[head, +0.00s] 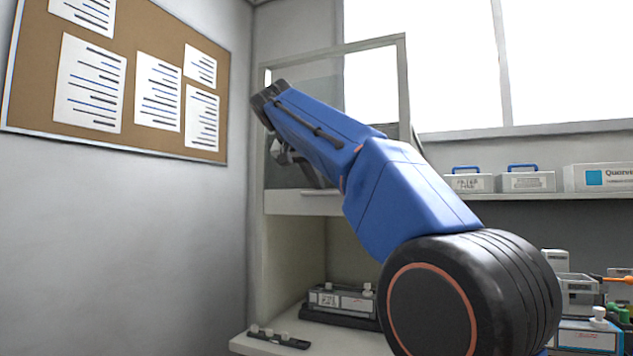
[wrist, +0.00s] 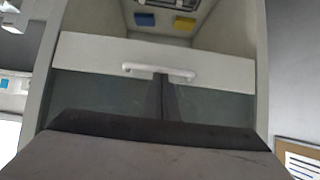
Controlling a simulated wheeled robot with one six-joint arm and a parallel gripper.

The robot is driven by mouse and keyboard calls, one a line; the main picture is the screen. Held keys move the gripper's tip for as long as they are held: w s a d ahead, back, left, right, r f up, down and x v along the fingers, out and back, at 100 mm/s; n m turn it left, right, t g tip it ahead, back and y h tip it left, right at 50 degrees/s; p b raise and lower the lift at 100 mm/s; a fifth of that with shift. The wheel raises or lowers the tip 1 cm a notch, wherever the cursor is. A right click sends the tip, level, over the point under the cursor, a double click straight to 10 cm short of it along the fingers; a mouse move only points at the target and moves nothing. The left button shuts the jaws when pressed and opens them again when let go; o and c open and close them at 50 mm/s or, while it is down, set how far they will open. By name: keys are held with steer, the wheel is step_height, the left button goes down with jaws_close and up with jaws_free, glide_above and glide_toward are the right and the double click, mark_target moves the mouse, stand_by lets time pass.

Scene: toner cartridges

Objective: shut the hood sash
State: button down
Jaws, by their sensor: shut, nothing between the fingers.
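The hood (head: 258,240) stands against the wall in the head view, its sash raised and the space below it open. The sash has a glass pane in a pale frame (head: 403,85) and a white bottom bar (head: 290,203). In the wrist view the bar (wrist: 90,55) runs across the picture with a pale handle (wrist: 133,68) at its middle. My gripper (wrist: 160,77) is shut and empty, its dark fingertips overlapping the handle; I cannot tell whether they touch it. In the head view my blue arm hides part of the sash and most of the gripper.
A toner cartridge (head: 342,299) sits on a dark tray inside the hood, with a small dark strip (head: 278,339) near the front edge. Boxes (head: 528,181) line a shelf at right; more items (head: 588,335) stand below. A corkboard (head: 40,90) hangs left.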

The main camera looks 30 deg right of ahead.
steer(key=shift+f, duration=0.1)
step_height(320, 180, down, 36)
steer(key=shift+r, duration=0.2)
stand_by(0.4)
